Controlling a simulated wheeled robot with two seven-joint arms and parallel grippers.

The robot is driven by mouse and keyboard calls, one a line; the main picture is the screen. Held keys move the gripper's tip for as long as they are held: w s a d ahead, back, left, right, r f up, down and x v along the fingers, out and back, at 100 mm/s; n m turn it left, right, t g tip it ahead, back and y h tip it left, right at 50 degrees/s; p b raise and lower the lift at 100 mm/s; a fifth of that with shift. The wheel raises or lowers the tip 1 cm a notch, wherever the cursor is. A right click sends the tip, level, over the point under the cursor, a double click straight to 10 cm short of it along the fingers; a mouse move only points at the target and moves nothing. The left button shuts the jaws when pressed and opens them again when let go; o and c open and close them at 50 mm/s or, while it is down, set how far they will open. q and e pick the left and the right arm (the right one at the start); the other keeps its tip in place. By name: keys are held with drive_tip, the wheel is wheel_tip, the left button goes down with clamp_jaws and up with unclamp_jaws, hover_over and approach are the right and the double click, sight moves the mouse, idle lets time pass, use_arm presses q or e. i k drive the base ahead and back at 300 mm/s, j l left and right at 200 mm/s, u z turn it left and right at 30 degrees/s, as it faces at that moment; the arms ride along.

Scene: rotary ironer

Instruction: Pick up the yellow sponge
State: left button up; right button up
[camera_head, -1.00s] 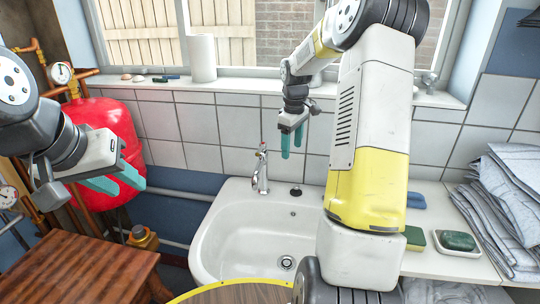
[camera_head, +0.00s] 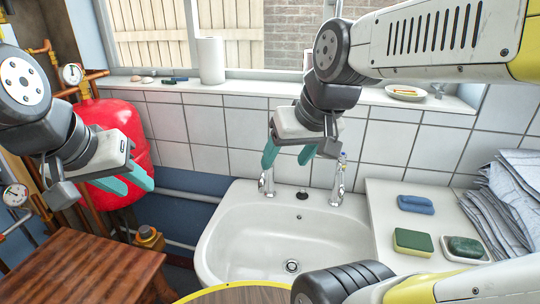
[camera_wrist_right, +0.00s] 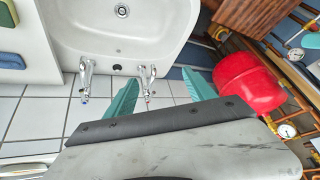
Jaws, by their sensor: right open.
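The yellow sponge (camera_head: 412,243) has a green top and lies on the white counter to the right of the sink. Its yellow edge also shows at the left edge of the right wrist view (camera_wrist_right: 10,60). My right gripper (camera_head: 287,155) is open and empty above the back rim of the sink, near the taps, to the left of the sponge and apart from it. Its teal fingers also show in the right wrist view (camera_wrist_right: 160,97). My left gripper (camera_head: 135,185) hangs at the left in front of the red tank, with its teal fingers apart and nothing between them.
A blue sponge (camera_head: 415,204) lies behind the yellow one. A green soap in a white dish (camera_head: 446,256) stands to its right, beside folded grey cloths (camera_head: 510,200). The white sink (camera_head: 225,240) has two taps. A wooden stool (camera_head: 75,270) stands at the left.

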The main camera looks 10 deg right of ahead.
sight(407, 241)
drive_tip(key=k, duration=0.3)
drive_tip(key=i+j+z, duration=0.1)
drive_tip(key=z, duration=1.75)
